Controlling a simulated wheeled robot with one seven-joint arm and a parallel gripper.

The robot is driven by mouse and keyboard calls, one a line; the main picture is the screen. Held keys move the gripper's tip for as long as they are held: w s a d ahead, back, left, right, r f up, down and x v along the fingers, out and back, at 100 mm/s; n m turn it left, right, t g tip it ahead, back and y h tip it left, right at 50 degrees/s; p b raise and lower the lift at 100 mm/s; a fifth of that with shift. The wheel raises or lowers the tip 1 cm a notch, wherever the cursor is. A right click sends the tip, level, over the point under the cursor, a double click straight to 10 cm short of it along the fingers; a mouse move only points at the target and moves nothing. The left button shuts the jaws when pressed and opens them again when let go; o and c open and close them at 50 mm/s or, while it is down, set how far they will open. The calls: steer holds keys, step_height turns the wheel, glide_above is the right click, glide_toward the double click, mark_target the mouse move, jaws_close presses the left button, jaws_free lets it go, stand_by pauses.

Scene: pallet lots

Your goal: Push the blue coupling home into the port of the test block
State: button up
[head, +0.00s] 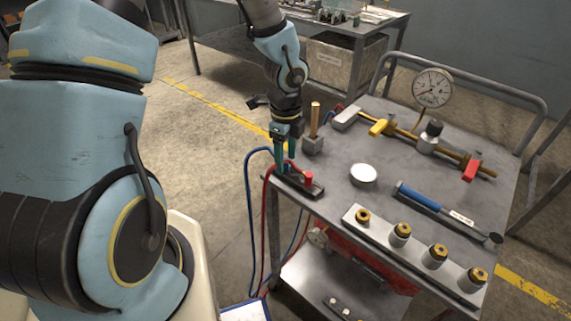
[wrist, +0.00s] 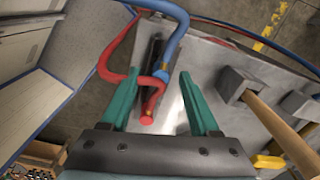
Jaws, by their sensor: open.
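My gripper (head: 285,164) is open above the cart's near left corner; its teal fingers also show in the wrist view (wrist: 159,76). The blue coupling at the end of the blue hose (wrist: 168,50) lies between or just beyond the fingertips in the wrist view; contact cannot be told. In the head view the fingers hide it. A red coupling (head: 308,178) on a red hose sits beside it on a dark holder (head: 316,190). A pale block with several brass-topped fittings (head: 386,237) lies along the cart's front edge. Whether it is the test block, I cannot tell.
A mallet with a wooden handle (head: 315,119) stands right of my gripper. A white round lid (head: 363,174), a blue-handled tool (head: 420,200), a yellow-jawed clamp (head: 400,132) and a dial gauge (head: 433,88) occupy the cart top. Hoses hang over its left edge.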

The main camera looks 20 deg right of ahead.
stand_by(0.3)
jaws_close()
stand_by(0.4)
